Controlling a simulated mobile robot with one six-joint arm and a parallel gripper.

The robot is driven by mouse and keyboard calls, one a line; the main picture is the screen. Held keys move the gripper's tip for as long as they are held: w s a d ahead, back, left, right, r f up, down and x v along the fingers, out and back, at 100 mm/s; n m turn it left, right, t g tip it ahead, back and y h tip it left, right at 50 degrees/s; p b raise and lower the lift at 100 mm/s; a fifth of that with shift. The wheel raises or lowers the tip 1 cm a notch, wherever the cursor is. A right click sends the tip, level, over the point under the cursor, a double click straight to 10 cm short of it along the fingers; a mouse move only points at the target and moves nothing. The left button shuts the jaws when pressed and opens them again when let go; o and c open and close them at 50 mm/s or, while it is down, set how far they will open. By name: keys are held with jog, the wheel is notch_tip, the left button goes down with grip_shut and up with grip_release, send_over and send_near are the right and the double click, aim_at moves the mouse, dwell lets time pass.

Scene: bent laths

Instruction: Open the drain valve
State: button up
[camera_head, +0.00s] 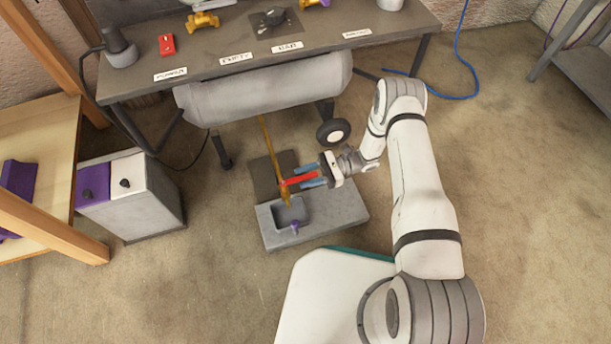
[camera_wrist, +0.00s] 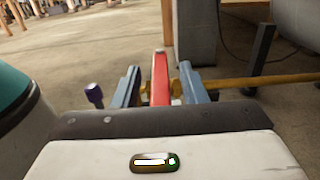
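The drain valve's red lever (camera_head: 299,179) sits on a thin brass pipe (camera_head: 267,140) that runs down from the grey tank (camera_head: 265,90). In the wrist view the red lever (camera_wrist: 160,80) stands between my two blue fingers, with the brass pipe (camera_wrist: 250,82) crossing behind. My gripper (camera_head: 308,178) is at the lever, one finger on each side. In the wrist view my gripper (camera_wrist: 160,85) shows gaps between the lever and both fingers, so it looks open. The pipe's lower end is over a grey basin (camera_head: 335,213); the valve body is partly hidden.
A purple knob (camera_head: 295,226) stands on the basin's front edge, close to my gripper. The workbench (camera_head: 215,62) is above. A grey cabinet (camera_head: 135,200) stands left. The floor at right is mostly clear, with a blue hose (camera_head: 455,96).

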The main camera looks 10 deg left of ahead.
jog(key=shift+c, duration=0.6)
grip_shut()
jog(key=shift+s, duration=0.15)
